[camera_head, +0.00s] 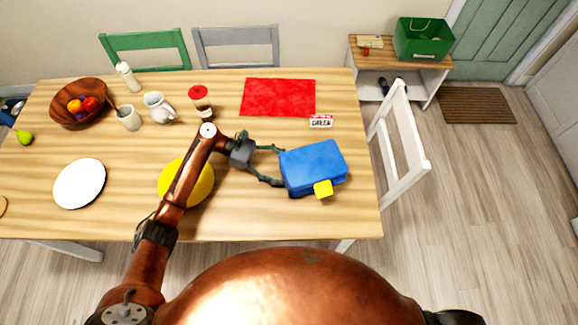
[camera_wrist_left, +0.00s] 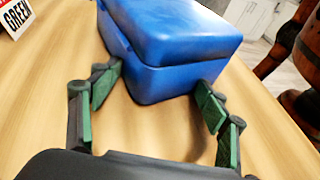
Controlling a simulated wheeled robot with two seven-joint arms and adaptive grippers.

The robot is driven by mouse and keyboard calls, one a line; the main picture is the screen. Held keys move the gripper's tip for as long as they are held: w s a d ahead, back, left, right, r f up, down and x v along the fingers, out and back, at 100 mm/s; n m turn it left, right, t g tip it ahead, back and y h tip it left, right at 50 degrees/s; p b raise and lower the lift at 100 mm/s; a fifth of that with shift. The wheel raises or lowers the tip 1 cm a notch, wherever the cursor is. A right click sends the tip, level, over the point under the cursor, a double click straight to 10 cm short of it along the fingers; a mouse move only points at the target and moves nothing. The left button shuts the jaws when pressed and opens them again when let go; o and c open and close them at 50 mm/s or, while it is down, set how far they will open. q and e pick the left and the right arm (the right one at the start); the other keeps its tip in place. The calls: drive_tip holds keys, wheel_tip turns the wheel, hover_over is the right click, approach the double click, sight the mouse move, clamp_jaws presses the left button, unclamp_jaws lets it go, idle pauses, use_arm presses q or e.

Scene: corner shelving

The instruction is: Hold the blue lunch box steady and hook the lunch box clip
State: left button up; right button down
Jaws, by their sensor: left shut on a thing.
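The blue lunch box (camera_head: 312,166) lies on the wooden table near its right front edge, lid seam visible. The yellow clip (camera_head: 323,188) is at its front side; I cannot tell from this view whether it is hooked. My left gripper (camera_head: 281,167) reaches in from the left and is shut on the box's left end, a finger on either side. The left wrist view shows the same blue box (camera_wrist_left: 185,40) between the green-padded fingers (camera_wrist_left: 160,82); the clip is hidden there. My right gripper is in neither view.
A yellow plate (camera_head: 203,187) lies under my left arm. A GREEN label card (camera_head: 321,121) and red mat (camera_head: 278,97) lie behind the box. A white chair (camera_head: 402,140) stands right of the table. A jar, mugs, fruit bowl and white plate (camera_head: 80,184) are left.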

use_arm(q)
clamp_jaws()
idle(0.6)
drive_tip(key=c, duration=1.6)
unclamp_jaws()
drive_tip(key=shift+c, duration=0.2)
drive_tip(key=o, duration=1.6)
